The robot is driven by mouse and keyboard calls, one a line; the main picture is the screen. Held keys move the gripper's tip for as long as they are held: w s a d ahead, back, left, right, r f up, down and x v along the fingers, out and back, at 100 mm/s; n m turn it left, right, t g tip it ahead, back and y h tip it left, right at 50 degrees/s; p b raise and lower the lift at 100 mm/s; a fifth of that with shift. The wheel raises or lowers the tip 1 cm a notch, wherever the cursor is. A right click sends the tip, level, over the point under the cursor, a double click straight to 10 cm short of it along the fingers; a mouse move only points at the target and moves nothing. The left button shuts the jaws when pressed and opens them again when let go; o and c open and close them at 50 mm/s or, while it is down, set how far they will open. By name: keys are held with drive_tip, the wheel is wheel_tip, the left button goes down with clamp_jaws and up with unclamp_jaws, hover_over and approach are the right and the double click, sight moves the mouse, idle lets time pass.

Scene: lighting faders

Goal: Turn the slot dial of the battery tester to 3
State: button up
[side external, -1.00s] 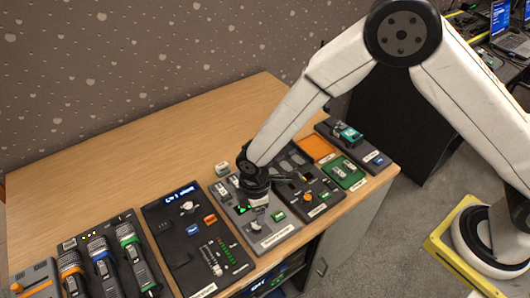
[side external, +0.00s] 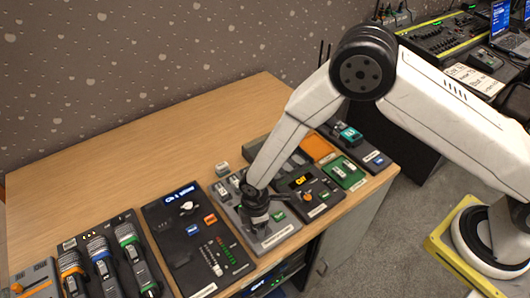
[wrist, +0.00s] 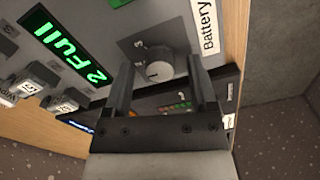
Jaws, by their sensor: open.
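The battery tester (side external: 283,232) is a grey panel near the front edge of the table, partly hidden by my arm in the side view. In the wrist view its green display (wrist: 70,48) reads "2 Full". Its slot dial (wrist: 160,71) is a round grey knob on a darker square plate with small marks. My gripper (wrist: 161,66) is open, with one finger on each side of the knob and visible gaps. I cannot tell how deep the fingertips reach. In the side view my gripper (side external: 257,222) is low over the tester and hides the dial.
Batteries (wrist: 70,102) sit on the tester beside the display. A black fader panel (side external: 195,240) lies left of the tester, and a dark unit with an orange knob (side external: 308,197) lies right of it. The table (side external: 130,150) is clear behind.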

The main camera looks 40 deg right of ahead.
clamp_jaws()
drive_tip(key=shift+m, duration=0.5)
drive_tip(key=m, duration=1.1)
idle(0.5)
unclamp_jaws()
